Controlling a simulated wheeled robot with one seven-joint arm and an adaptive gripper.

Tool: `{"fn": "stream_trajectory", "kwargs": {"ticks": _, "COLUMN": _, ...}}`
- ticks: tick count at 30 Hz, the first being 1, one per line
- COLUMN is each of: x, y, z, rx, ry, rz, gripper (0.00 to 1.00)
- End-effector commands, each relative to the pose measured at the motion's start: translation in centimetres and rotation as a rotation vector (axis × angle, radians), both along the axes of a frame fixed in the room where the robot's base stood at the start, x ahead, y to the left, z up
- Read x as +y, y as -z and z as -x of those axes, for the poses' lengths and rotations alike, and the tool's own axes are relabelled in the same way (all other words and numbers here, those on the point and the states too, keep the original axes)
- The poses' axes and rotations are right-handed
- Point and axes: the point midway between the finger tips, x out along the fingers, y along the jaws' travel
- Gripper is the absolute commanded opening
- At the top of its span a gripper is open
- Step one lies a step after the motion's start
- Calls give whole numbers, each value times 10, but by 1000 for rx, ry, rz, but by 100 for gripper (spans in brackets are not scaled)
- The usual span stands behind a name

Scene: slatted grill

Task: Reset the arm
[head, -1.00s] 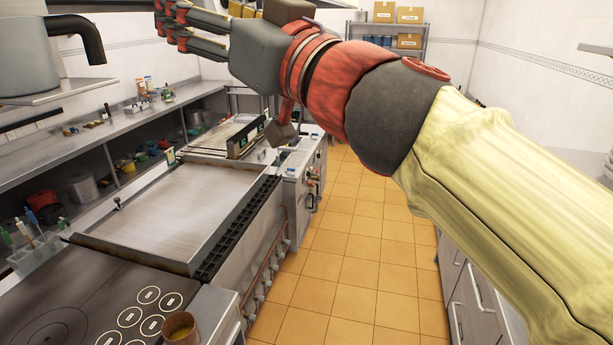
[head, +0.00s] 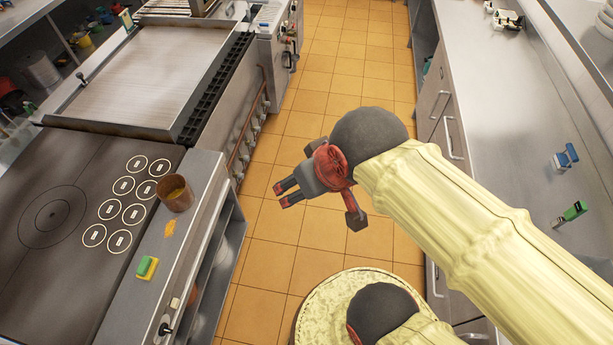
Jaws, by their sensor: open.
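My gripper (head: 286,194) is in the middle of the head view, above the tiled floor aisle. Its two dark fingers with red parts point left and are apart, with nothing between them. My arm (head: 455,215) in its yellow sleeve reaches in from the lower right. The slatted grill (head: 175,6) is only partly in view at the top edge.
A flat griddle (head: 150,75) and a dark hot plate (head: 60,185) stand on the left. A brown cup (head: 175,193) and a green and yellow sponge (head: 147,267) sit on the steel ledge. A steel counter (head: 500,120) runs along the right. The floor (head: 270,235) between is clear.

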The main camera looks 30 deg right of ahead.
Motion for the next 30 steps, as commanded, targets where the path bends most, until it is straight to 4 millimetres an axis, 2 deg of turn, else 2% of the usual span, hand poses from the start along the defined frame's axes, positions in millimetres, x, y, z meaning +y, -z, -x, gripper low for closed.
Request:
{"fn": "stream_trajectory", "kwargs": {"ticks": 7, "x": 0, "y": 2, "z": -1, "rx": -3, "ry": 2, "rz": 1, "gripper": 66}}
{"fn": "stream_trajectory", "kwargs": {"ticks": 11, "x": 0, "y": 16, "z": -1, "rx": -3, "ry": 2, "rz": 1, "gripper": 66}}
{"fn": "stream_trajectory", "kwargs": {"ticks": 17, "x": -1, "y": 60, "z": -1, "rx": -4, "ry": 3, "rz": 1, "gripper": 66}}
{"fn": "stream_trajectory", "kwargs": {"ticks": 30, "x": -1, "y": 177, "z": -1, "rx": -4, "ry": 3, "rz": 1, "gripper": 66}}
